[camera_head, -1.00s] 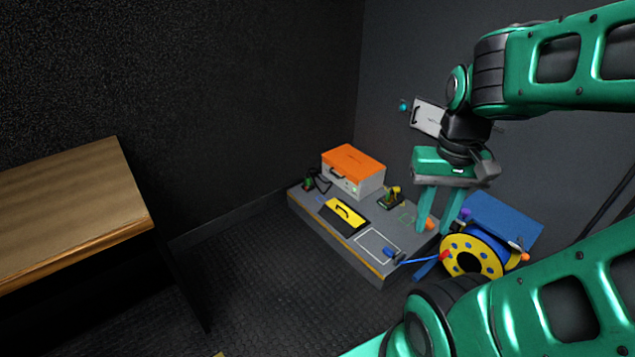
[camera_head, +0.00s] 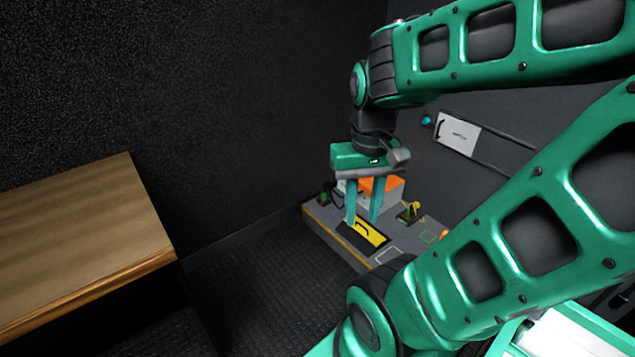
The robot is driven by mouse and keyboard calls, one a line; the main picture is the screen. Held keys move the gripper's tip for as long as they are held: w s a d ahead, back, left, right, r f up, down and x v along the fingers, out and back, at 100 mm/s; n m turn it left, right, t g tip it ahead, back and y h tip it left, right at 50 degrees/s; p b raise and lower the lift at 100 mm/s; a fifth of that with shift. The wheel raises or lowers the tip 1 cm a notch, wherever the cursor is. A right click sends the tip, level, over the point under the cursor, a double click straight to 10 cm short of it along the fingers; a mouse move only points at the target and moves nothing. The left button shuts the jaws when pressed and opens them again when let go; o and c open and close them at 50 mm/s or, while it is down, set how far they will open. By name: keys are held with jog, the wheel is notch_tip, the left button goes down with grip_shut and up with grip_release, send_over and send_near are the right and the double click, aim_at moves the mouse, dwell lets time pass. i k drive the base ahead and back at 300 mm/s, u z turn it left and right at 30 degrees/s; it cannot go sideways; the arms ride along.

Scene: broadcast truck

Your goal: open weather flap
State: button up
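The likely weather flap is a yellow panel (camera_head: 373,236) with a dark handle, lying closed on the low grey platform (camera_head: 325,232). My gripper (camera_head: 362,220) points down with its two teal fingers spread apart and nothing between them. In the picture, its fingertips overlap the far part of the yellow panel, close to the handle. I cannot tell whether they touch it or hang above it. The fingers also hide part of the orange-topped box behind.
An orange-topped box (camera_head: 385,187) stands behind the panel. Small green-and-yellow fittings (camera_head: 411,211) sit on the platform. A white panel (camera_head: 458,136) with a handle is on the right wall, with rails beside it. A wooden table (camera_head: 80,230) stands at left; floor between is clear.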

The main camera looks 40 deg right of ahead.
aim_at(365, 185)
jog(key=z, duration=0.05)
jog(key=i, duration=1.15)
jog(key=z, duration=0.85)
jog(key=i, duration=0.75)
jog(key=z, duration=0.45)
